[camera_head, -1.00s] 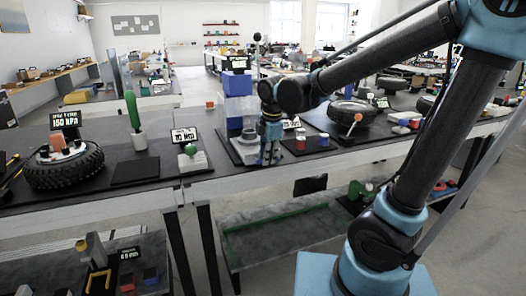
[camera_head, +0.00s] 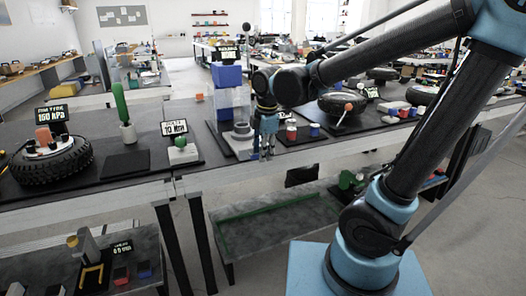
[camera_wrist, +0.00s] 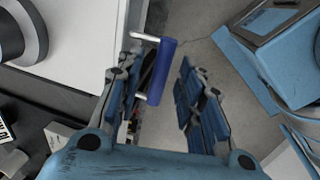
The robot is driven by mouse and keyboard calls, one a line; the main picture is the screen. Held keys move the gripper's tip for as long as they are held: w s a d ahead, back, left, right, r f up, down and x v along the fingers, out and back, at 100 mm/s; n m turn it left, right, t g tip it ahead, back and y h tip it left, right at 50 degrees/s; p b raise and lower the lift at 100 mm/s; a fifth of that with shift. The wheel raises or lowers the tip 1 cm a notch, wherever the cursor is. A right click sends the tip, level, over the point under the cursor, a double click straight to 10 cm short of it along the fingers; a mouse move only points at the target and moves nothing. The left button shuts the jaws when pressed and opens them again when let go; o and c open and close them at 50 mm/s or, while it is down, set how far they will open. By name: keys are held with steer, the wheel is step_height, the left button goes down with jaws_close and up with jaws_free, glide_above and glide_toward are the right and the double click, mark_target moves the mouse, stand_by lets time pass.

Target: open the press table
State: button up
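The press (camera_head: 228,100) stands on the dark workbench, with a blue block on top and a grey round part at its base. My gripper (camera_head: 266,157) hangs at the bench's front edge, just right of the press base. In the wrist view a blue bar handle (camera_wrist: 156,72) on two pale posts sticks out from a white-topped part (camera_wrist: 78,45). My gripper (camera_wrist: 160,75) is open, with its fingers on either side of the handle. The handle lies nearer the left finger; I cannot tell whether they touch.
A wheel with a pressure display (camera_head: 52,165) lies on the bench at left. A green-handled tool (camera_head: 123,110) stands beside it. Red and blue small parts (camera_head: 292,132) sit right of my gripper. A green-edged lower shelf (camera_head: 280,222) lies below the bench.

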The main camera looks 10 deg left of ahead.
step_height(320, 180, up, 12)
steer(key=s+d, duration=0.1)
steer(key=shift+s+d+f, duration=0.15)
steer(key=shift+s+f, duration=0.05)
steer(key=shift+s, duration=0.2)
stand_by(0.4)
steer(key=s+d+f+m, duration=0.2)
steer(key=d+f+m, duration=0.4)
steer(key=d+m, duration=0.2)
steer(key=s+d+f+m, duration=0.2)
steer(key=d+f+m, duration=0.5)
steer(key=d, duration=0.5)
steer(key=s+d+f+m+h, duration=0.1)
steer(key=s+d+f+m, duration=0.1)
steer(key=d+f+m, duration=0.5)
steer(key=d+m, duration=0.2)
steer(key=shift+d+f, duration=0.15)
steer(key=shift+d, duration=0.25)
steer(key=shift+s, duration=0.1)
